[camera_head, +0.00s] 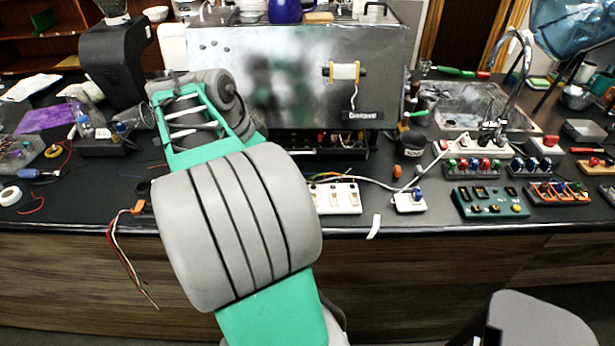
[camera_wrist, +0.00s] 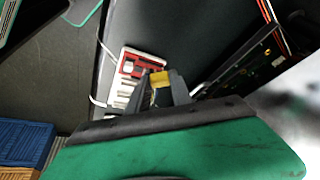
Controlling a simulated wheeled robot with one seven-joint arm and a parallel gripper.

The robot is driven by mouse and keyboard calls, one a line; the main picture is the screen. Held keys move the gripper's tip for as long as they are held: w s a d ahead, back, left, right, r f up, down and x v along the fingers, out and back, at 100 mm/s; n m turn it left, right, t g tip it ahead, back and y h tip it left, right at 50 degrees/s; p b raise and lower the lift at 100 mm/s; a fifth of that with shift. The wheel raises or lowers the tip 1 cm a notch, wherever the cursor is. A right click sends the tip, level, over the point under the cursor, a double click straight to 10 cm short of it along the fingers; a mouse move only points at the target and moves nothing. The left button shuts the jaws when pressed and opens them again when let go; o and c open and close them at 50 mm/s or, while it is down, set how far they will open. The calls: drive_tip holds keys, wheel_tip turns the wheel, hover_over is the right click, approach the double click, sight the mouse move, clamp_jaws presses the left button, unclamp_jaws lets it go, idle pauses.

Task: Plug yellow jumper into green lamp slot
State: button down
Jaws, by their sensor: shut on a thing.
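In the wrist view my gripper (camera_wrist: 162,86) is shut on a small yellow piece, the yellow jumper (camera_wrist: 159,78), held between the fingertips. The dark circuit board (camera_wrist: 245,78) with small coloured parts lies to the right of the fingers in that view. A white and red block (camera_wrist: 131,66) lies just left of the fingertips; I cannot tell whether the jumper touches anything. I cannot make out the green lamp slot. In the head view my arm hides my gripper and the jumper.
The steel brewer (camera_head: 290,75) stands at the back, its open lower bay holding wiring. A white switch strip (camera_head: 338,197) and a white socket (camera_head: 409,202) lie in front of it. A teal panel (camera_head: 490,202) and several lamp blocks crowd the right. Loose wires (camera_head: 127,250) hang over the front edge.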

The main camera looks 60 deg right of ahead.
drive_tip(key=s+d+m, duration=0.1)
drive_tip(key=s+m, duration=0.1)
drive_tip(key=s, duration=0.1)
drive_tip(key=s+d+m+g+y, duration=0.1)
drive_tip(key=s+m, duration=0.2)
drive_tip(key=s+d+m+g+y, duration=0.1)
drive_tip(key=s+m, duration=0.1)
drive_tip(key=s, duration=0.2)
drive_tip(key=shift+d+f+m+b, duration=0.15)
drive_tip(key=shift+f+m+b, duration=0.15)
drive_tip(key=shift+f+b, duration=0.1)
drive_tip(key=shift+s, duration=0.2)
wheel_tip(320, 180, down, 4)
drive_tip(key=b, duration=0.3)
drive_tip(key=shift+w+r+b, duration=0.1)
drive_tip(key=shift+r+b, duration=0.05)
drive_tip(key=shift+b, duration=0.15)
drive_tip(key=shift+r+p, duration=0.3)
drive_tip(key=shift+w, duration=0.1)
drive_tip(key=shift+f+b, duration=0.65)
drive_tip(key=shift+f, duration=0.1)
drive_tip(key=c, duration=1.1)
unclamp_jaws()
